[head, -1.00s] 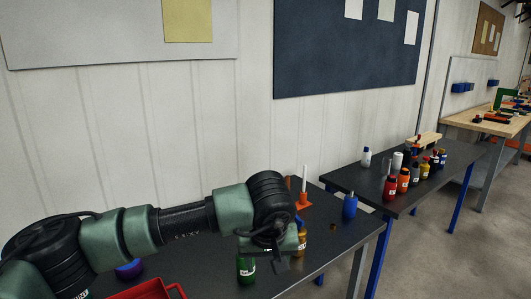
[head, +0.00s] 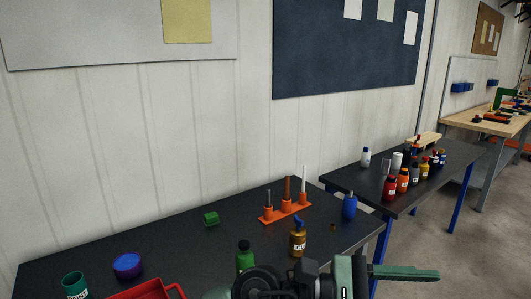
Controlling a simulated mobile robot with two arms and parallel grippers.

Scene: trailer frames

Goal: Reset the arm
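My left arm crosses the bottom edge of the head view, low in front of the black table. Its dark green gripper (head: 425,273) points right, past the table's right front corner. The fingers are seen nearly edge-on, so I cannot tell whether they are open or shut. Nothing shows held at the visible fingers. Most of the arm is cut off below the picture. My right gripper is not in view.
The black table (head: 180,240) holds a green bottle (head: 245,256), amber bottle (head: 298,240), blue bottle (head: 349,206), orange rack (head: 270,216), green cube (head: 211,219), blue round item (head: 128,265), green cup (head: 74,284) and red tray (head: 150,289). A second table (head: 345,181) carries several bottles.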

